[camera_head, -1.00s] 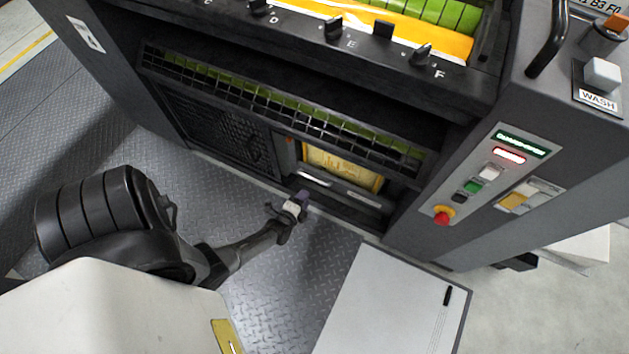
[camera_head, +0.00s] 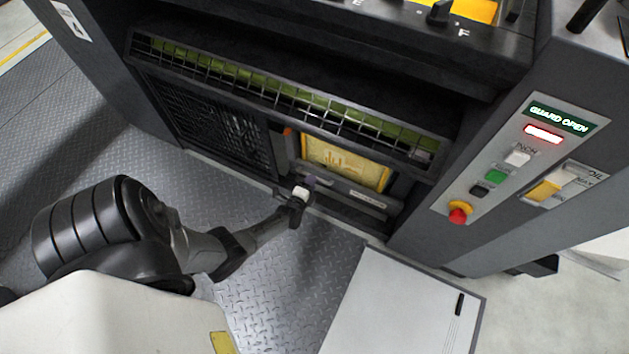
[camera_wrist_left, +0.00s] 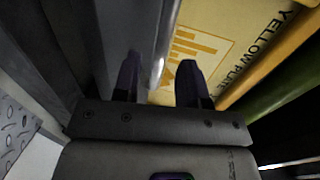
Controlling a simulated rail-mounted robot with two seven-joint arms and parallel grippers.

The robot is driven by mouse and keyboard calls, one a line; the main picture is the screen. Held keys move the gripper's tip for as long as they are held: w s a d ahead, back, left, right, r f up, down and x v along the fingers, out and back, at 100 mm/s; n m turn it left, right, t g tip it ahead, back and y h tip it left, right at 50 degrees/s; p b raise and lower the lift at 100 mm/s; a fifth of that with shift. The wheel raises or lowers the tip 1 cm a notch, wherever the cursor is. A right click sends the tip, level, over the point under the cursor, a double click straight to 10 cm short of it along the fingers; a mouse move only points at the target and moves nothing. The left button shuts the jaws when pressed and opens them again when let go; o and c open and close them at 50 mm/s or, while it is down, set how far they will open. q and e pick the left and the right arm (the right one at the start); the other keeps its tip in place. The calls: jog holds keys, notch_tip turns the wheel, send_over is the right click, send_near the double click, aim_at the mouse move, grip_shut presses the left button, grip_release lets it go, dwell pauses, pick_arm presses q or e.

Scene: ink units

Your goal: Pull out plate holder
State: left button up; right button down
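The plate holder shows in the head view as a low opening in the machine, with a yellow plate (camera_head: 345,165) upright behind a dark front piece (camera_head: 352,193). My left gripper (camera_head: 309,184) is at the left part of that front and hides some of it. In the left wrist view the gripper (camera_wrist_left: 160,82) has its two dark fingers apart. A pale metal handle bar (camera_wrist_left: 163,40) runs between them, with the yellow plate (camera_wrist_left: 205,45) behind. Whether the fingers touch the bar I cannot tell. My right gripper is out of view.
A wire-mesh guard (camera_head: 285,100) juts out above the opening. A control panel (camera_head: 520,160) reading GUARD OPEN stands to the right. A white panel (camera_head: 390,300) lies low at the bottom right. Tread-plate floor (camera_head: 275,270) is clear in front.

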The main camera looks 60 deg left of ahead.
pick_arm(q)
jog(key=shift+b+x, duration=0.85)
jog(key=shift+x, duration=1)
jog(key=shift+c, duration=0.2)
grip_shut()
